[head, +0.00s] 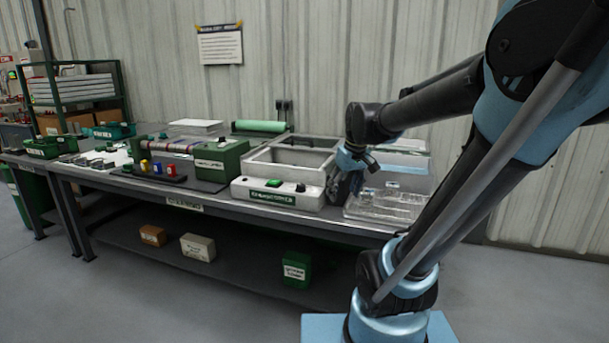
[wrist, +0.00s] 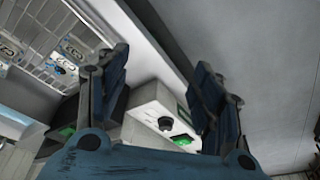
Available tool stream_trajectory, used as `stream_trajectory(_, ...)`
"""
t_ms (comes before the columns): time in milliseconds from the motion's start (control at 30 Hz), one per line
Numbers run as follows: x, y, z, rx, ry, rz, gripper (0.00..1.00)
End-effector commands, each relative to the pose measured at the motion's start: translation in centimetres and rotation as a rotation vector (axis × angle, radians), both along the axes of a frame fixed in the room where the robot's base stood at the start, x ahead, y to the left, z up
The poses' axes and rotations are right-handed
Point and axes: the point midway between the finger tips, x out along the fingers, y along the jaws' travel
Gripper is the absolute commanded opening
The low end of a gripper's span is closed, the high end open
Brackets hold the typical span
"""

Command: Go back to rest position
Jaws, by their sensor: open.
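My gripper (wrist: 160,95) is open in the wrist view, with its two dark fingers apart and nothing between the fingertips. Behind the gap shows a pale control box (wrist: 158,118) with a dark knob and a green button. In the head view my arm reaches over the right part of the workbench (head: 205,208). The gripper end there is small and partly hidden by the wrist, beside the white control box (head: 300,198) and in front of the clear parts tray (head: 385,205).
A grey open bin (head: 290,165) stands behind the control box. A green box (head: 222,160), small coloured blocks (head: 157,168) and green trays (head: 45,148) stand further left. The lower shelf holds several boxes, including a green one (head: 297,270). The floor in front is clear.

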Motion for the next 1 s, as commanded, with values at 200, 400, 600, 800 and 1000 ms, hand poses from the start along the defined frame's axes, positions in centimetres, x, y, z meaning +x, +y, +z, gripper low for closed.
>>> stream_trajectory(200,-6.1,-2.8,-3.3,-0.015,0.025,-0.128,0.60)
stream_trajectory(400,-11.1,-4.8,-6.9,-0.030,0.047,-0.244,0.60)
stream_trajectory(600,-14.6,-6.1,-9.9,-0.040,0.062,-0.335,0.60)
stream_trajectory(800,-15.9,-6.7,-11.2,-0.045,0.069,-0.372,0.60)
stream_trajectory(1000,-16.0,-6.7,-11.3,-0.045,0.069,-0.374,0.60)
